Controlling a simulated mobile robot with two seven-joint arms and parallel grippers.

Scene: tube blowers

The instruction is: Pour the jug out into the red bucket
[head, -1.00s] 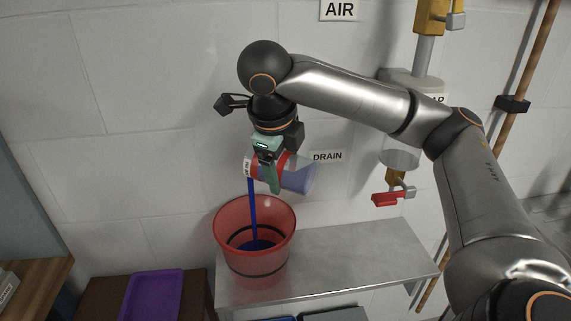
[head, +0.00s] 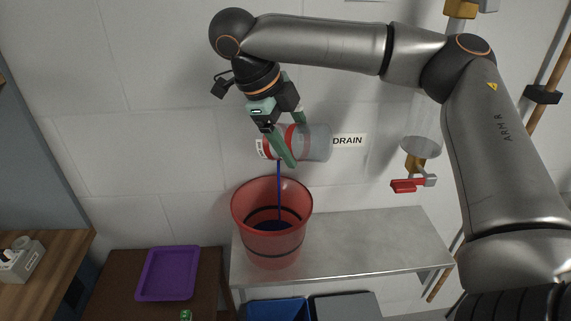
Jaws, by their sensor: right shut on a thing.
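The jug (head: 316,143) is clear with a red band and is tipped on its side, its mouth toward the left. My right gripper (head: 290,140) is shut on the jug and holds it above the red bucket. A thin stream of blue liquid (head: 279,185) falls from the jug into the bucket. The red bucket (head: 271,248) stands upright on the metal shelf (head: 385,240), with dark blue liquid in its bottom. The jug's body now looks nearly clear. My left gripper is not in view.
A purple tray (head: 168,272) lies on a brown table at the lower left. Blue (head: 277,311) and grey (head: 345,307) bins stand below the shelf. A red valve handle (head: 406,185) is on the wall pipe at the right. The shelf right of the bucket is clear.

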